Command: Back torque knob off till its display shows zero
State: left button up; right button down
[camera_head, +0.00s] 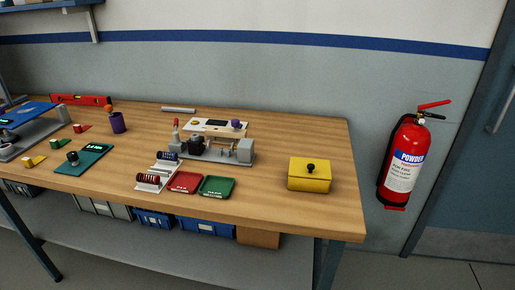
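A flat teal unit (93,162) lies on the left part of the wooden bench. A dark round knob (72,157) stands on it, and a small display with lit green characters (95,147) sits at its back. The characters are too small to read. Another lit green display (6,121) shows on the blue-topped apparatus (38,111) at the left edge. I cannot tell for sure which knob and display are the torque ones. Neither of my grippers is in view, and nothing touches the knob.
Red (185,182) and green (217,187) trays, a metal fixture (217,150) and racks of rings (150,181) stand mid-bench. A yellow box (309,175) is at right, a purple cup (117,123) behind the teal unit. A fire extinguisher (402,170) hangs on the wall. The front-left bench top is mostly clear.

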aim_at(73, 156)
jog(key=u, duration=1.2)
